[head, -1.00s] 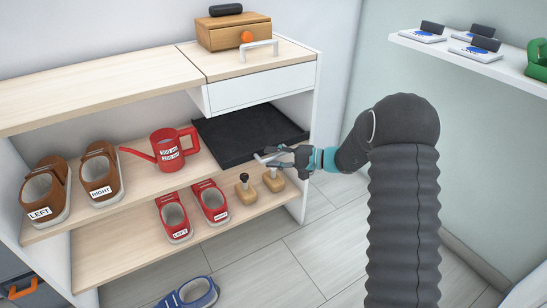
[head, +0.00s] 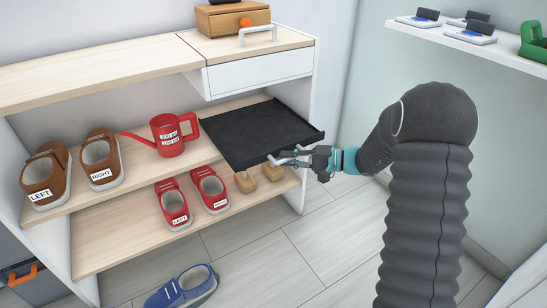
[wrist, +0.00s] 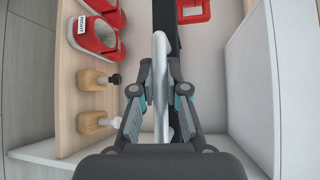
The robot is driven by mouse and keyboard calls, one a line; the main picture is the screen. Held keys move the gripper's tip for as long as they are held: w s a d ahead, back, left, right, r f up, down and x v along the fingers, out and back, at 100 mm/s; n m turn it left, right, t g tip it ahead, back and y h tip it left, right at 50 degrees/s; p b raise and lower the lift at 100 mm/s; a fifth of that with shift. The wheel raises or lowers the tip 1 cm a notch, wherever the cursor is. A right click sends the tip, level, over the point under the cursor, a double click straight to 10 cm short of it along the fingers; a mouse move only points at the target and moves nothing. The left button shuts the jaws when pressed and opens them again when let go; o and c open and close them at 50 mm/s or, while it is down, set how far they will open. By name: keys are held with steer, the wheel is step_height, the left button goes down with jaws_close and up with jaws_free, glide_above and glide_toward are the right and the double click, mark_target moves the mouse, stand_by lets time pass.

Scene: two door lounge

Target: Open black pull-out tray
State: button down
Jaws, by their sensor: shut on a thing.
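The black pull-out tray (head: 258,130) sits at the right end of the middle shelf and sticks out past the shelf's front edge. Its pale handle (head: 277,161) is at its front edge. My gripper (head: 298,158) is shut on the handle from the front right. In the wrist view the handle (wrist: 160,62) runs upright between the two fingers, and a dark strip of the tray (wrist: 174,22) shows behind it. The fingers hide part of the handle.
A red watering can (head: 172,138) stands left of the tray. Red shoes (head: 211,190) and wooden pieces (head: 271,172) are on the lower shelf, partly under the tray. The white drawer (head: 259,73) above is shut. A blue shoe (head: 187,287) lies on the clear floor.

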steer(key=s+d+b, duration=0.3)
steer(key=s+d, duration=0.5)
steer(key=s, duration=0.4)
steer(key=shift+s, duration=0.15)
steer(key=c, duration=1.2)
jaws_free()
steer(key=v, duration=1.2)
steer(key=shift+f, duration=0.1)
